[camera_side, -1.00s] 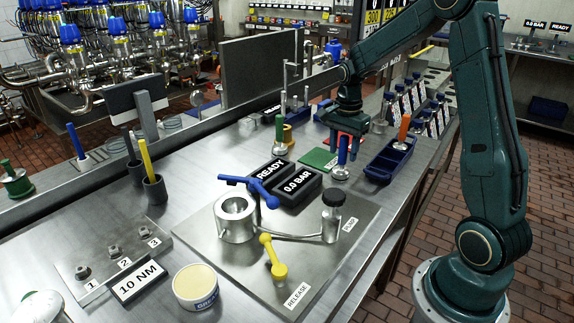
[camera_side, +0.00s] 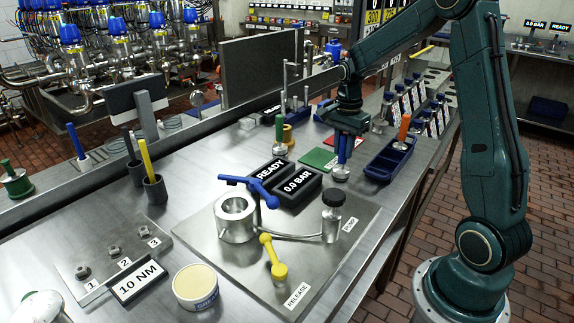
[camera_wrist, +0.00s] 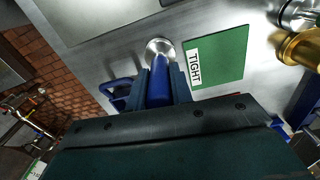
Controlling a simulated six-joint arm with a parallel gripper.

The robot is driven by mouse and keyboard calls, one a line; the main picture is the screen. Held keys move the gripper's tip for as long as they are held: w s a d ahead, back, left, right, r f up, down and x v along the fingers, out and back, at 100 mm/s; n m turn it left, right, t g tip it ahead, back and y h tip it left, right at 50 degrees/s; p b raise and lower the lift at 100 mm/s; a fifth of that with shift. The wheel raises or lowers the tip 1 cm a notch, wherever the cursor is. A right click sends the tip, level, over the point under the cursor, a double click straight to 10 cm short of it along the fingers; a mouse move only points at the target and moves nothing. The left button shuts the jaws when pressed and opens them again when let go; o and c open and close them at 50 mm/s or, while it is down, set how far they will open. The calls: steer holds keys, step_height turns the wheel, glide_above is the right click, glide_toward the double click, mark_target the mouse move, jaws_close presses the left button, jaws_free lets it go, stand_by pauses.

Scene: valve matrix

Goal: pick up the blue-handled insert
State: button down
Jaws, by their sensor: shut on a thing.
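The blue-handled insert has a blue upright handle (camera_side: 342,148) on a round metal base (camera_side: 341,173). It stands upright on the steel table beside the green mat. My gripper (camera_side: 343,152) points straight down over it and is shut on the blue handle. In the wrist view the blue handle (camera_wrist: 159,82) lies between the two fingers of my gripper (camera_wrist: 162,80), and the metal base (camera_wrist: 160,46) shows beyond them. The base appears to rest on the table. The top of the handle is hidden by my gripper.
A green mat (camera_side: 318,158), marked TIGHT in the wrist view (camera_wrist: 222,58), lies beside the insert. A blue tray (camera_side: 378,172) with an orange-handled insert (camera_side: 404,130) stands to the right. A green-handled insert (camera_side: 279,135) and READY display (camera_side: 270,172) are to the left.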

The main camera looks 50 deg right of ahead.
step_height(320, 180, up, 20)
stand_by(0.6)
